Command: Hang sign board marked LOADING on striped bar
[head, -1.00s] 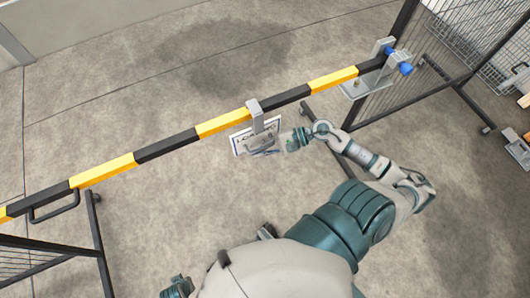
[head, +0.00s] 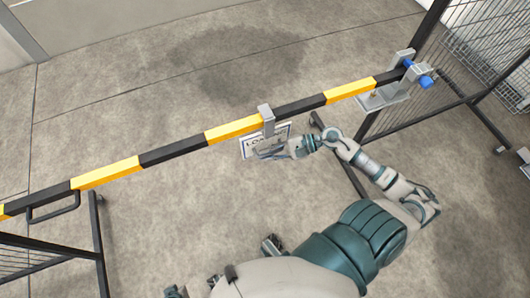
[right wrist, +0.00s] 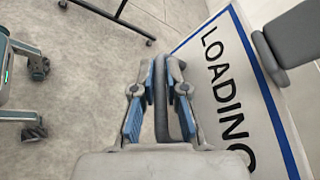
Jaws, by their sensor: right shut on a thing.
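The LOADING sign board (head: 280,133) is white with a blue border. It hangs down beside the striped bar (head: 235,129), with its grey hook (head: 266,113) at the bar's top over a yellow-black joint. I cannot tell whether the hook bears on the bar. My right gripper (head: 270,150) is shut on the sign's grey handle (right wrist: 161,100). In the right wrist view the handle is between the fingers (right wrist: 162,80), and the lettered board (right wrist: 228,90) fills the right side. My left gripper is not in view.
The black and yellow bar runs from lower left to a grey bracket with a blue knob (head: 426,82) at upper right. Dark mesh barriers (head: 462,75) stand at both ends; the left one (head: 50,258) is partly cut off. The concrete floor beyond the bar is clear.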

